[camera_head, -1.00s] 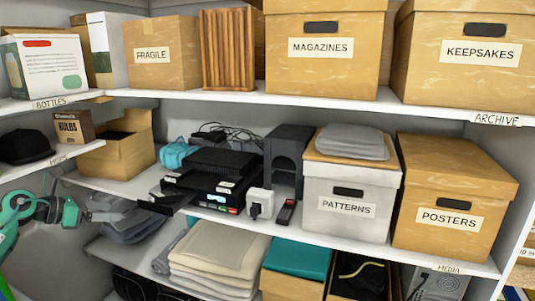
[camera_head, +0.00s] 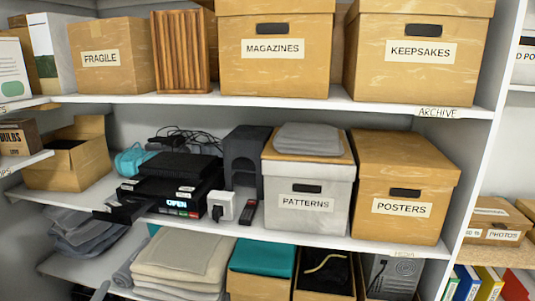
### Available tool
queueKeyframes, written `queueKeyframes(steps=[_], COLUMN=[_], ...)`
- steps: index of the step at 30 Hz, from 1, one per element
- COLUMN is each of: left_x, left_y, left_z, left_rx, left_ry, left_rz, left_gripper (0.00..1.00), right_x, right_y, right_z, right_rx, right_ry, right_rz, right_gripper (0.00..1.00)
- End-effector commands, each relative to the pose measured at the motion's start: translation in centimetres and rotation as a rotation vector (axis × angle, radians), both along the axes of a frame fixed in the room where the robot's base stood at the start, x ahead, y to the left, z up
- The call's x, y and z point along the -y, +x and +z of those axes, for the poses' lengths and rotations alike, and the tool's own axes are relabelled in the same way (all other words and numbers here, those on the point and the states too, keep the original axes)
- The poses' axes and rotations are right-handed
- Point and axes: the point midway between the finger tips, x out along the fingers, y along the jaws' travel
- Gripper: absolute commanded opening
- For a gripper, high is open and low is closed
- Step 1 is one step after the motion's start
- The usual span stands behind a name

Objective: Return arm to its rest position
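Neither of my grippers can be made out in the head view. A small dark grey shape shows at the bottom edge on the left, and I cannot tell whether it is part of my arm or a thing on the low shelf. A black media player (camera_head: 165,195) stands on the middle shelf with "OPEN" lit on its display. A flat black piece (camera_head: 125,208), apparently its tray, sticks out at its front left.
The middle shelf also holds a white plug-like device (camera_head: 221,206), a PATTERNS box (camera_head: 310,222) and a POSTERS box (camera_head: 402,228). Folded grey cloth (camera_head: 84,232) lies lower left. Folded blankets (camera_head: 180,255) and a teal-topped box (camera_head: 262,258) are below. A white upright (camera_head: 478,160) bounds the right.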

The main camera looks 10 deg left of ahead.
Motion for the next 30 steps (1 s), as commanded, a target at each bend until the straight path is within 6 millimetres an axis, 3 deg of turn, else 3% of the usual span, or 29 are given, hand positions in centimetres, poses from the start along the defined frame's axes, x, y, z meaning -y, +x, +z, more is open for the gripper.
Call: queueKeyframes(steps=[3, 9, 12, 18, 25, 30], left_x=[2.7, 8.8, 11.8, 16.7, 21.3, 21.2], left_y=[-3.7, -11.0, -14.4, -19.7, -24.8, -23.5], left_z=[-4.6, -10.9, -12.7, -14.1, -14.1, -18.2], left_rx=[-0.140, -0.425, -0.556, -0.765, -0.970, -0.977], left_ry=[-0.270, -0.660, -0.795, -0.968, -1.102, -1.089], left_rz=[0.125, 0.317, 0.386, 0.476, 0.544, 0.553], left_gripper=[0.76, 0.76, 0.76, 0.76, 0.76, 0.76], right_x=[0.0, 0.0, 0.0, 0.0, -0.1, 0.0], right_y=[0.1, 0.2, 0.2, 0.2, 0.2, 0.2], right_z=[0.0, 0.0, 0.0, 0.0, 0.0, 0.0], right_rx=[0.002, 0.002, 0.002, 0.002, 0.003, 0.003], right_ry=[0.000, 0.000, 0.000, 0.000, 0.001, 0.001], right_rz=[0.000, 0.000, 0.000, 0.000, 0.000, 0.000], right_gripper=[0.00, 0.00, 0.00, 0.00, 0.00, 0.00])
